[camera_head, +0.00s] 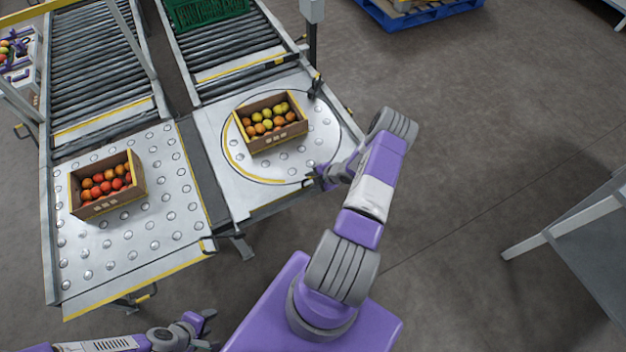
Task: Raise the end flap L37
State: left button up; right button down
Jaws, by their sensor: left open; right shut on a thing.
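No label L37 is readable. The plate along the front edge of the right-hand table (258,208) looks like the end flap; its angle is hard to judge. My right gripper (316,179) is at this table's front right corner, shut on what appears to be the flap's edge. The fingers and the gripped part are small and partly hidden by my wrist. My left gripper (207,328) is open and empty, low at the bottom of the view, in front of the tables and apart from them.
A box of yellow and orange tomatoes (246,137) stands on the right-hand table's round plate. A box of red tomatoes (77,208) stands on the left-hand ball table (165,238). Roller conveyors lie behind. A grey table (590,230) is at far right; floor between is clear.

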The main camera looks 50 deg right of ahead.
jog(key=shift+w, duration=0.55)
jog(key=c, duration=1.2)
grip_release()
jog(key=shift+o, duration=0.2)
jog(key=shift+w+d+f, duration=0.1)
jog(key=shift+w+d, duration=0.05)
jog(key=shift+w, duration=0.05)
jog(key=shift+d, duration=0.1)
jog(key=shift+s+d+r, duration=0.15)
jog(key=shift+s+r, duration=0.05)
jog(key=shift+r, duration=0.2)
jog(key=s+p+v, duration=0.1)
jog(key=v, duration=0.6)
jog(key=shift+a+f+p, duration=0.35)
jog(key=shift+f, duration=0.05)
